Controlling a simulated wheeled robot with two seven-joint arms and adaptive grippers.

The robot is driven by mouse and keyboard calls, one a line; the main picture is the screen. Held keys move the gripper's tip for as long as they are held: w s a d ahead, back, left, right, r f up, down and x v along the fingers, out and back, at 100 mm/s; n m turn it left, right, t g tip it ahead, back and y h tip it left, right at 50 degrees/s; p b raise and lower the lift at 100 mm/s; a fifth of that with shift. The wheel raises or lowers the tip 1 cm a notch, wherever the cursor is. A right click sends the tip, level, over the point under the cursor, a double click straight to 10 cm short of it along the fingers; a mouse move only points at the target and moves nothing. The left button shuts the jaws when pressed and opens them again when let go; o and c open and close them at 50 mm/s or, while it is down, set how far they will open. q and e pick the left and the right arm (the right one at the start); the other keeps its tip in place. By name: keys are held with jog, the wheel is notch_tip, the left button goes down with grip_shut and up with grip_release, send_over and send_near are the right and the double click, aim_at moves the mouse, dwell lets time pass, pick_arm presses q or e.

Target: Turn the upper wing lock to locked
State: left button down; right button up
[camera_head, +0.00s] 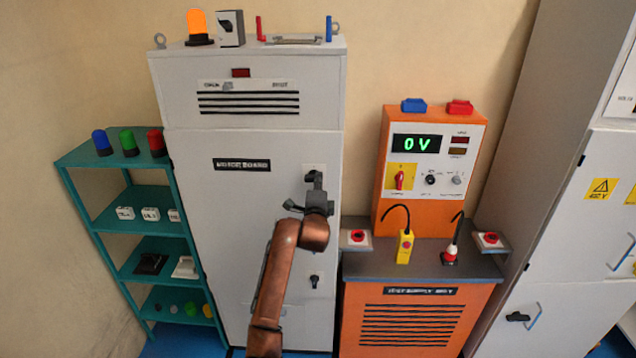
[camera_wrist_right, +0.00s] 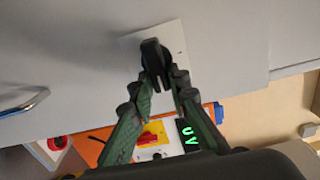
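The upper wing lock (camera_head: 314,178) is a small black knob on a pale plate on the grey cabinet door, right of the label. In the right wrist view the black wing lock (camera_wrist_right: 153,55) stands on its white plate beyond my fingertips. My right gripper (camera_head: 317,200) is just below the lock in the head view. In the wrist view its two green-black fingers (camera_wrist_right: 160,82) converge at the lock's near end, with a gap between them. Whether they touch or squeeze it I cannot tell. My left gripper is not in view.
A lower black lock (camera_head: 314,281) is on the same grey cabinet (camera_head: 240,220). An orange test supply (camera_head: 408,300) with a 0 V display (camera_head: 416,144) stands to the right. A teal shelf (camera_head: 150,245) stands left. A metal handle (camera_wrist_right: 25,103) shows in the wrist view.

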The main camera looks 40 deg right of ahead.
jog(key=o, duration=0.4)
jog(key=shift+s, duration=0.1)
jog(key=v, duration=1.2)
